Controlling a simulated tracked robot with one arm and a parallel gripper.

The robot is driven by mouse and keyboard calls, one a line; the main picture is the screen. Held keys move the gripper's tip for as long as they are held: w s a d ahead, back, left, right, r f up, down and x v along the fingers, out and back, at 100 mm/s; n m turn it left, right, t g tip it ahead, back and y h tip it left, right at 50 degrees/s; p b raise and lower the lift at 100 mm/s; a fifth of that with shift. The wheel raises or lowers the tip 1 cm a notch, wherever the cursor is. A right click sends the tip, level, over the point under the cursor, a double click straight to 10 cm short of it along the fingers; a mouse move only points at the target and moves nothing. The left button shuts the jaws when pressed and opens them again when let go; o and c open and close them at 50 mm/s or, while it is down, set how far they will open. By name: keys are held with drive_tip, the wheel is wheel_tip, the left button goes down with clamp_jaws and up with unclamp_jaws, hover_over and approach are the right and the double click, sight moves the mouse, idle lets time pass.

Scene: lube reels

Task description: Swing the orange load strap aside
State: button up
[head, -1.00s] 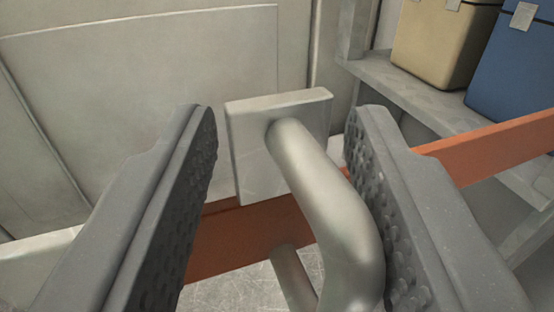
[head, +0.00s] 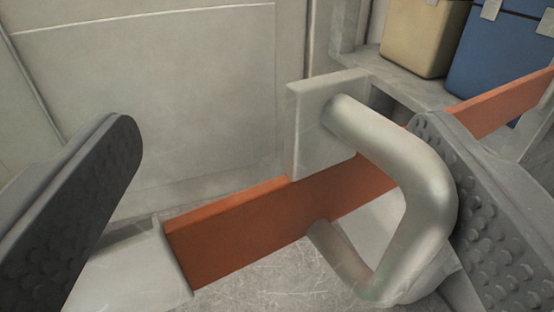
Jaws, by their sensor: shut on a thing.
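The orange load strap (head: 245,230) is a flat bar running from the lower left up to the right. A grey plate (head: 310,145) stands at its upper edge, with a bent metal handle (head: 425,190) coming from it towards me. My gripper (head: 275,165) is around the handle, its ridged jaws standing wide apart in the picture. The handle is beside the right jaw and overlaps it. A gap shows between the handle and the left jaw, and no contact on that side shows. The strap's left end meets a pale grey block (head: 135,265); its right end is out of view.
A pale panelled wall (head: 150,100) stands behind the strap. A grey shelf (head: 400,80) at the upper right holds a tan container (head: 422,38) and a blue container (head: 500,60). A scratched grey surface (head: 275,285) lies below the strap.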

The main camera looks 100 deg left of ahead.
drive_tip(key=v, duration=0.6)
drive_tip(key=c, duration=0.7)
drive_tip(key=shift+v, duration=1)
drive_tip(key=shift+s, duration=0.1)
